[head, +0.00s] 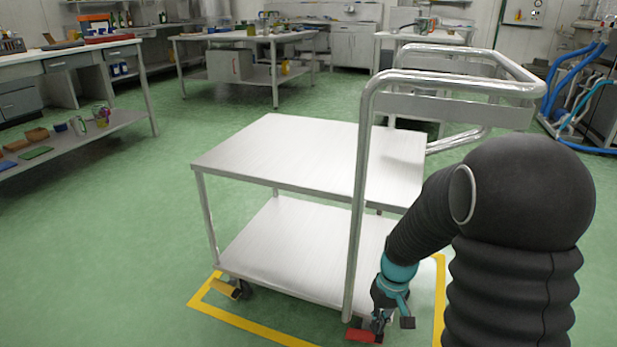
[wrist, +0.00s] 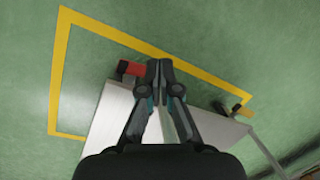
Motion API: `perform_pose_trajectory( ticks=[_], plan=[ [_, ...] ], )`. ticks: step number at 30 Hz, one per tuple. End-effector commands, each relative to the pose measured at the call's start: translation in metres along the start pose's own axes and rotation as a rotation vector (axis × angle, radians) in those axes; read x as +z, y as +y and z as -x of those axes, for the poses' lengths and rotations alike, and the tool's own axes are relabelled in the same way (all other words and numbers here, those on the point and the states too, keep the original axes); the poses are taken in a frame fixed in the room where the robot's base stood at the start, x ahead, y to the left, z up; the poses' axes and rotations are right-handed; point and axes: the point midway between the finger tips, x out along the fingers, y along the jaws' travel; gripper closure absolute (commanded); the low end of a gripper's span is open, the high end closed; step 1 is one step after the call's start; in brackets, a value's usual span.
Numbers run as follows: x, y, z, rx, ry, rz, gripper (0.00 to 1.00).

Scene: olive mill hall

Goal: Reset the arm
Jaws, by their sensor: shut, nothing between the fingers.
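My arm reaches down on the right of the head view, in front of the steel cart's push handle. My gripper (head: 380,322) is low near the floor at the cart's near corner. In the wrist view my gripper (wrist: 159,66) is shut and empty, its fingertips together. A red pedal-like piece (head: 360,336) lies right by the fingertips; the wrist view shows this red piece (wrist: 130,68) just left of them. I cannot tell whether they touch.
The two-shelf steel cart (head: 290,155) has bare shelves and stands within a yellow floor outline (head: 248,325). A yellow pedal (head: 224,288) is at its left caster. A loaded workbench (head: 70,55) stands left; blue hoses (head: 570,85) are at right. Green floor is open at left.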

Motion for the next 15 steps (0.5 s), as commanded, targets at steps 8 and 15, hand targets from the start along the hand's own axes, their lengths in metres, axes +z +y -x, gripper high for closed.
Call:
perform_pose_trajectory(
  ticks=[8, 15],
  plan=[
    [0.052, -0.021, 0.083, 0.061, 0.076, -0.147, 1.00],
    [0.096, -0.036, 0.137, 0.107, 0.170, -0.212, 1.00]
  ],
)
